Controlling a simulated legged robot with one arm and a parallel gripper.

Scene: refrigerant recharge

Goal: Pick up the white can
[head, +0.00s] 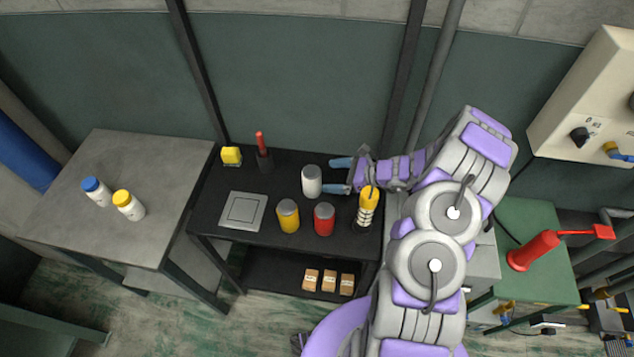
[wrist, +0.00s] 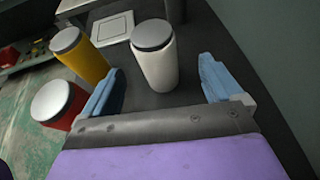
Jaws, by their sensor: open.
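The white can (head: 312,181) with a grey lid stands upright on the black table, behind the yellow and red cans. My gripper (head: 338,176) is open just to its right, with its blue fingers pointing toward it. In the wrist view the white can (wrist: 155,62) stands ahead of the gap between the two blue fingers of my gripper (wrist: 160,82). Its lower part lies near the line of the fingertips, and the fingers appear apart from it.
A yellow can (head: 288,217) and a red can (head: 324,219) stand in front of the white can. A yellow-and-black striped item (head: 367,208) stands to the right. A grey square plate (head: 243,211) lies on the left of the black table (head: 262,238).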

